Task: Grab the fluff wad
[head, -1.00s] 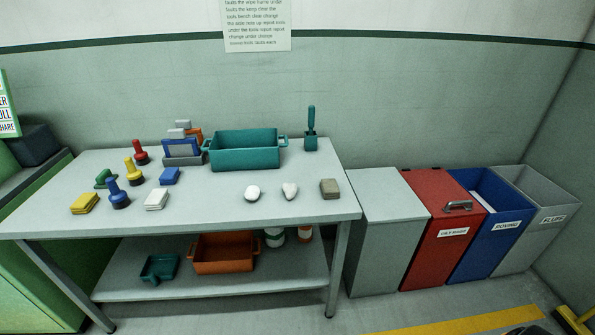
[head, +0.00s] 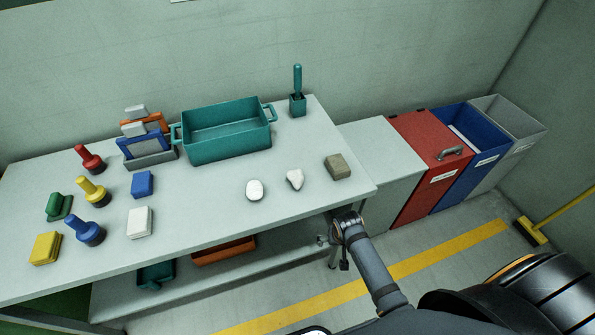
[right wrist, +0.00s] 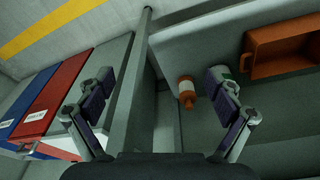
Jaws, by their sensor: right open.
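Two small white lumps lie on the grey table (head: 215,215) in the head view: a rounded one (head: 255,190) and, to its right, a more pointed one (head: 295,179). I cannot tell for sure which of them is the fluff wad. My right gripper (head: 338,238) is low at the table's front right corner, in front of and below the lumps. No white lump shows there. My left gripper is not in view.
A grey-brown block (head: 338,167) lies right of the lumps; a teal tub (head: 228,145) stands behind. Stampers and pads fill the table's left. Red (head: 425,150) and blue bins stand right. The wrist view shows a table leg (right wrist: 137,70) and an orange tray (right wrist: 282,45) on the lower shelf.

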